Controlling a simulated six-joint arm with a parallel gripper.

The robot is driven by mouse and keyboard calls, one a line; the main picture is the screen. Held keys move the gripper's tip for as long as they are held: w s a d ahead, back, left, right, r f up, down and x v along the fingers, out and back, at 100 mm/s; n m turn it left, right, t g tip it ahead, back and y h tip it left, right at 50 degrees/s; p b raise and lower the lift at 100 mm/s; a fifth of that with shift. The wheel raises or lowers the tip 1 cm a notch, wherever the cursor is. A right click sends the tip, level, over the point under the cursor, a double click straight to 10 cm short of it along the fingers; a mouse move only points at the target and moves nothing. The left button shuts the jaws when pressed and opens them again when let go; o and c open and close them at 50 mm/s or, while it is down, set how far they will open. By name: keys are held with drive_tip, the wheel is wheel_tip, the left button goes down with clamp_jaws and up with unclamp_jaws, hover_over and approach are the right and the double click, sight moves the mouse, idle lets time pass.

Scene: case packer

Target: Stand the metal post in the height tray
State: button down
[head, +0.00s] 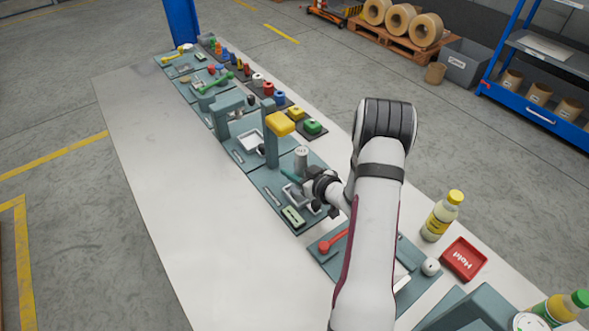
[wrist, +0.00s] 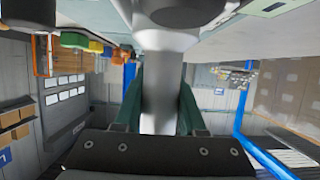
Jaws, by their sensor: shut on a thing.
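The metal post (head: 301,157) is a grey cylinder, and in the head view it looks roughly upright above the teal station board. My gripper (head: 292,175) is shut on it, reaching in from the right. In the wrist view the post (wrist: 160,95) runs between the two dark green fingers of my gripper (wrist: 160,110). A white-rimmed tray (head: 288,190) lies on the board just below my gripper, partly hidden by it. Another white-rimmed tray (head: 243,141) sits on the board farther back. No readable label shows which is the height tray. The post's lower end is hidden.
A teal column with a yellow top (head: 279,124) stands close behind the post. A green-grey block (head: 293,216) lies at the board's front. A red-handled tool (head: 333,241) lies nearer. The table's left side (head: 165,165) is clear. A yellow-capped bottle (head: 441,216) stands right of my arm.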

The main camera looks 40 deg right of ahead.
drive_tip(key=shift+c, duration=2.4)
unclamp_jaws()
drive_tip(key=shift+r, duration=0.15)
drive_tip(key=v, duration=1.2)
drive_tip(key=s+a+r+m+g+h, duration=0.1)
drive_tip(key=a+r+m+g+h, duration=0.25)
drive_tip(key=a+r+g, duration=0.3)
drive_tip(key=s+a+r+m+g+y, duration=0.1)
drive_tip(key=s+a+r+g+y, duration=0.1)
drive_tip(key=s+a, duration=0.7)
drive_tip(key=s+a+r+m+g+y, duration=0.1)
drive_tip(key=s+a+g, duration=0.4)
drive_tip(key=s+a, duration=0.5)
drive_tip(key=a+r+y, duration=0.1)
drive_tip(key=a+y, duration=0.1)
drive_tip(key=a, duration=0.1)
drive_tip(key=shift+r, duration=0.35)
